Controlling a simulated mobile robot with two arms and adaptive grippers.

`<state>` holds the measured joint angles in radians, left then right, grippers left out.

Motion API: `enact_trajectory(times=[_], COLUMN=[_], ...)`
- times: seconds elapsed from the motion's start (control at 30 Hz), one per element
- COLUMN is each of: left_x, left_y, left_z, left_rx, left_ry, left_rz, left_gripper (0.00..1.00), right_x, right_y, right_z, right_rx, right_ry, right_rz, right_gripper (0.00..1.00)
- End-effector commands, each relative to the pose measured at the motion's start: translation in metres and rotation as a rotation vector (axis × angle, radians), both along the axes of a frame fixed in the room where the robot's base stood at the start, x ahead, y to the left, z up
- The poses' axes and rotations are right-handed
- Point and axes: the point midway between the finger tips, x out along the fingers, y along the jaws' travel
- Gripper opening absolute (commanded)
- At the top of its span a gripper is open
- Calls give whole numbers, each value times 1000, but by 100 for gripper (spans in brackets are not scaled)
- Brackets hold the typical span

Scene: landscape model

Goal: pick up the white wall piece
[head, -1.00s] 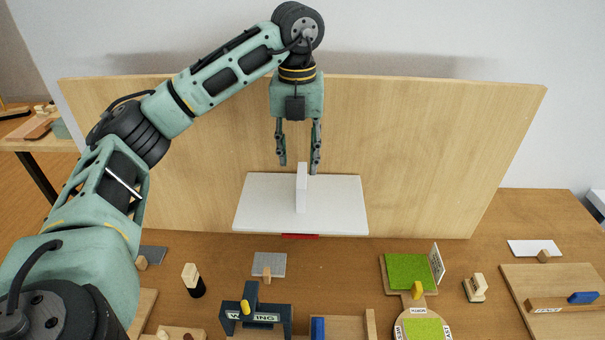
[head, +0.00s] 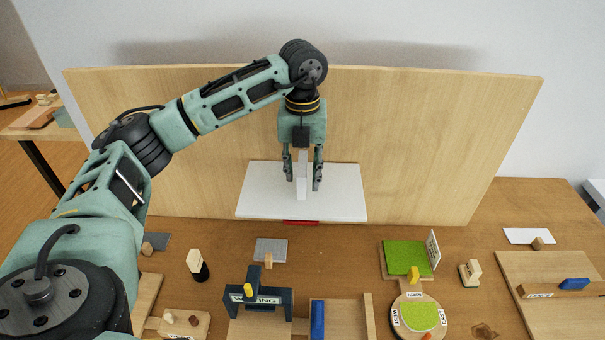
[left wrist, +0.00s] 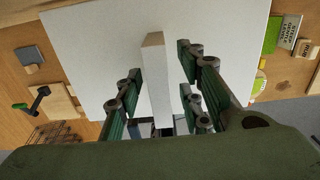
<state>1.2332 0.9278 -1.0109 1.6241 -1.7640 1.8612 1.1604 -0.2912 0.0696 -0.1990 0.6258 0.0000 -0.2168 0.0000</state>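The white wall piece (head: 301,181) stands upright on a white board (head: 345,190) in front of the tall wooden panel. My left gripper (head: 303,185) points down over it, with one finger on each side. In the left wrist view the wall piece (left wrist: 156,75) runs between the fingers of the left gripper (left wrist: 160,95). The fingers are open, with visible gaps on both sides of the piece. The upper part of the piece is between the fingers; its lower end shows on the board. My right gripper is not in view.
A tall wooden panel (head: 420,130) stands right behind the board. A red strip (head: 300,222) is at the board's front edge. Nearer are a dark arch (head: 256,296), a green square (head: 406,256) with an upright sign, and several small blocks. Bare table lies between them.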

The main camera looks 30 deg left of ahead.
Motion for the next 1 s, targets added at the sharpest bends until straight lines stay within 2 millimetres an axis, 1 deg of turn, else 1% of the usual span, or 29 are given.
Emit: enact_trajectory(times=[0.03,0.3,0.57,0.73,0.87,0.97,1.0], left_x=[0,0,0,1,1,1,-1], left_y=[0,0,0,0,0,0,-6], left_z=[0,0,1,7,20,38,44], left_rx=[0,0,0,-1,-2,-1,-2], left_ry=[0,0,0,-2,-3,-5,-5], left_rz=[0,1,1,1,1,1,-4], left_gripper=[28,4,4,4,4,4,4], right_x=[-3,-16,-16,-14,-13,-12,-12], right_y=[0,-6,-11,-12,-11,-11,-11], right_z=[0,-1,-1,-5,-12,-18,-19], right_rx=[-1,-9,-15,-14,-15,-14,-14], right_ry=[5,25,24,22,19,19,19], right_rz=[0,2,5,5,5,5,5], right_gripper=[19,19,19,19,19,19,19])
